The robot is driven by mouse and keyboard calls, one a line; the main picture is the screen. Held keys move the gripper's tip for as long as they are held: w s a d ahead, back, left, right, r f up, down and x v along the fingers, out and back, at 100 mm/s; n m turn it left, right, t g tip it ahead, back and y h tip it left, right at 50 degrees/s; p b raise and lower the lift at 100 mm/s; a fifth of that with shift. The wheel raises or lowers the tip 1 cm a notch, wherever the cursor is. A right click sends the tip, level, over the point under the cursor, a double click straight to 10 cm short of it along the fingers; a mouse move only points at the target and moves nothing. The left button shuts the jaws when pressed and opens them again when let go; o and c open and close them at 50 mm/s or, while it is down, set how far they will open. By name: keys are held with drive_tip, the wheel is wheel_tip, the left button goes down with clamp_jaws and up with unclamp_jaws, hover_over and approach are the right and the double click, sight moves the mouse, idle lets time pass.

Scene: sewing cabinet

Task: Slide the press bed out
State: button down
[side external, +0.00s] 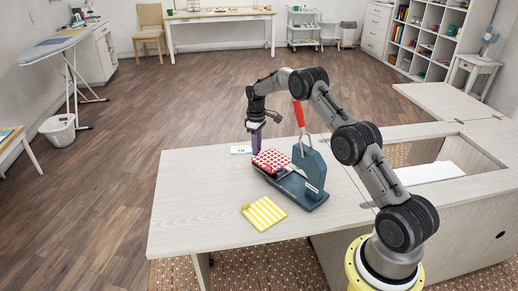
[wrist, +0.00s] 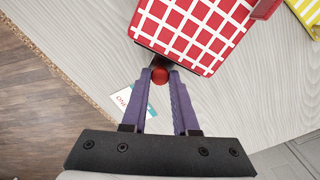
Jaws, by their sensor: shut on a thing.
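The press (side external: 309,177) is dark blue-grey and stands on the cabinet top with its red handle (side external: 299,113) raised. A red-and-white checked piece (side external: 270,160) lies at its bed and also shows in the wrist view (wrist: 195,30). The bed is mostly hidden under it; a dark edge (wrist: 158,49) shows in the wrist view. A red ball knob (wrist: 160,76) sticks out from that edge. My gripper (side external: 257,152), with purple fingers, is at the far-left end of the bed. It is shut on the knob, with a finger on each side.
A small white card (side external: 241,150) lies left of my gripper. A yellow striped cloth (side external: 263,212) lies in front of the press. The cabinet top (side external: 190,208) is clear to the left. An open well with a white panel (side external: 430,173) is at right.

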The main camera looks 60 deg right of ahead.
drive_tip(key=shift+w+r, duration=0.15)
drive_tip(key=shift+w, duration=0.2)
drive_tip(key=c, duration=1)
unclamp_jaws()
drive_tip(key=shift+c, duration=0.2)
drive_tip(key=o, duration=0.4)
drive_tip(key=shift+s, duration=0.1)
drive_tip(key=shift+c, duration=0.2)
wheel_tip(320, 180, up, 14)
